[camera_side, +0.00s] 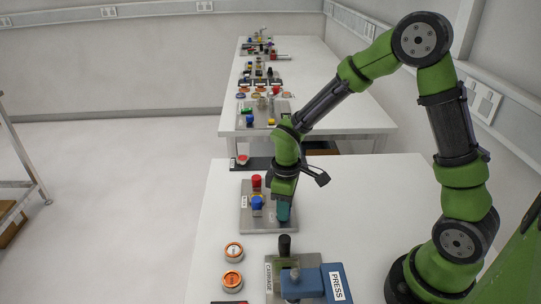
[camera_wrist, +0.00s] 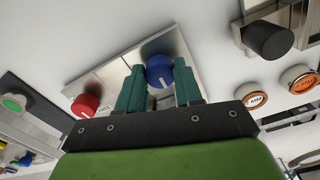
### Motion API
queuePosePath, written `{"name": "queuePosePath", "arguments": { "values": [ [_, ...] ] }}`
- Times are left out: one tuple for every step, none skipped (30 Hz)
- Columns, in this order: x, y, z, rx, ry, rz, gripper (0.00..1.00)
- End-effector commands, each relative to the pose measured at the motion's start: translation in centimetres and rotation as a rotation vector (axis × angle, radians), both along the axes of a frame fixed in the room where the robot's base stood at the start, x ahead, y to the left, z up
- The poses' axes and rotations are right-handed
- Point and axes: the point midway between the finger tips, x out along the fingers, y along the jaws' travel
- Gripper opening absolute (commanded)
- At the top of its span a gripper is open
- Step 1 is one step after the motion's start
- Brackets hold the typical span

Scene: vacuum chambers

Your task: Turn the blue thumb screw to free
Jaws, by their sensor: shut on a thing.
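The blue thumb screw (camera_side: 257,202) stands on a grey metal plate (camera_side: 262,224) in the side view. In the wrist view the blue thumb screw (camera_wrist: 159,71) has a white line on its top and sits between my two teal fingers. My gripper (camera_wrist: 160,86) is shut on it, one finger on each side. In the side view my gripper (camera_side: 283,210) reaches down at the right of the screw, and its fingers partly overlap there. A red knob (camera_wrist: 86,104) on the same plate is left of my fingers.
A black knob (camera_wrist: 268,40) stands at the upper right of the wrist view. Two orange-topped round buttons (camera_side: 233,265) are on the table in front of the plate. A blue press (camera_side: 305,284) stands near the front. The table right of the plate is clear.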

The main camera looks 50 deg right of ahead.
Motion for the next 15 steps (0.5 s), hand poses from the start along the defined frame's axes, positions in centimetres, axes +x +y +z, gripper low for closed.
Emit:
{"name": "queuePosePath", "arguments": {
  "values": [
    [0.1, 0.0, 0.13, 0.0, -0.004, 0.013, 0.04],
    [0.1, 0.0, 0.13, 0.0, -0.004, 0.021, 0.04],
    [0.1, 0.0, 0.13, 0.0, -0.004, 0.031, 0.04],
    [0.11, 0.0, 0.13, 0.0, -0.004, 0.036, 0.04],
    [0.11, 0.0, 0.14, 0.0, -0.004, 0.04, 0.04],
    [0.11, 0.0, 0.14, 0.0, -0.004, 0.045, 0.04],
    [0.11, 0.0, 0.14, 0.0, -0.004, 0.048, 0.04],
    [0.11, 0.0, 0.14, 0.0, -0.004, 0.051, 0.05],
    [0.12, 0.01, 0.14, 0.0, -0.004, 0.054, 0.05],
    [0.12, 0.01, 0.14, 0.0, -0.004, 0.055, 0.05],
    [0.12, 0.01, 0.14, 0.0, -0.004, 0.056, 0.05],
    [0.12, 0.01, 0.14, 0.0, -0.004, 0.057, 0.05],
    [0.12, 0.01, 0.14, 0.0, -0.004, 0.057, 0.05],
    [0.13, 0.01, 0.14, 0.0, -0.004, 0.058, 0.05],
    [0.13, 0.01, 0.14, 0.0, -0.004, 0.058, 0.05]
  ]
}}
